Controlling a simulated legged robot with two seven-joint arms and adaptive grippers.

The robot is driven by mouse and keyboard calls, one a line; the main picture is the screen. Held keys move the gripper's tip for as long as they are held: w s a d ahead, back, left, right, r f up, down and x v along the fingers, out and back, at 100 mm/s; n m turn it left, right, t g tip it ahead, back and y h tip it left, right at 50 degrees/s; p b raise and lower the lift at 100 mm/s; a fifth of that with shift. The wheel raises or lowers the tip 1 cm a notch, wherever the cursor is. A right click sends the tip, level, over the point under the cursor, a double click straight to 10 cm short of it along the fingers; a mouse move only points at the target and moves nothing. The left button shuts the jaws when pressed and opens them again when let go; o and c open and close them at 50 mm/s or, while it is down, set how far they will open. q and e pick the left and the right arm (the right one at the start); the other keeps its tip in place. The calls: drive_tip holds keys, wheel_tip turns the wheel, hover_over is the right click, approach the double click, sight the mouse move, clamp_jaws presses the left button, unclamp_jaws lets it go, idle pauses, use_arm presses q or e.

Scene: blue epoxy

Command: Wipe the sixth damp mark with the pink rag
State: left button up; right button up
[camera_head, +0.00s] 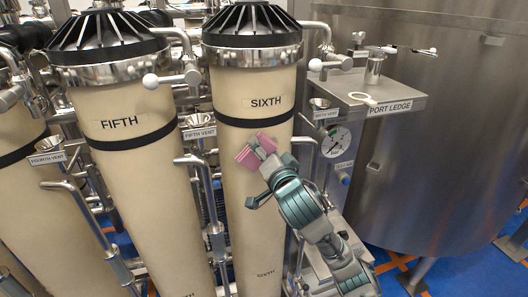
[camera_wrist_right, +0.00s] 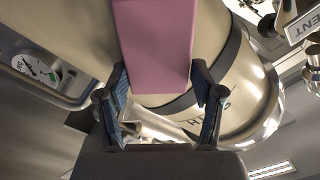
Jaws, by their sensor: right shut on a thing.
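The pink rag (camera_head: 257,151) is in my right gripper (camera_head: 266,158), in front of the cream column labelled SIXTH (camera_head: 258,125), below its upper black band. In the right wrist view the rag (camera_wrist_right: 158,45) shows as a flat pink block between the two fingers of the gripper (camera_wrist_right: 160,88), with the column behind it. I cannot tell whether the rag touches the column. No damp mark can be made out; the rag and gripper cover part of the column. My left gripper is not in view.
The FIFTH column (camera_head: 125,150) stands to the left, with pipes and vent funnels between. To the right are a pressure gauge (camera_head: 336,142) and the PORT LEDGE (camera_head: 410,106), with a metal cup (camera_head: 374,68) on it. A large steel tank (camera_head: 450,150) fills the right side.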

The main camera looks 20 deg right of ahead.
drive_tip(key=shift+d+r, duration=0.2)
drive_tip(key=shift+w+d+r, duration=0.1)
drive_tip(key=shift+d, duration=1)
drive_tip(key=shift+w+d, duration=0.1)
drive_tip(key=shift+d, duration=2.25)
drive_tip(key=shift+a+p, duration=0.1)
drive_tip(key=shift+p, duration=0.3)
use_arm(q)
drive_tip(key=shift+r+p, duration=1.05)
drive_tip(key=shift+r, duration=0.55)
use_arm(e)
drive_tip(key=a, duration=0.7)
drive_tip(key=shift+a, duration=0.25)
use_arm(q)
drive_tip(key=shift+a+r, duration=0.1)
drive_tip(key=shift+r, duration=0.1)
use_arm(e)
drive_tip(key=s, duration=0.6)
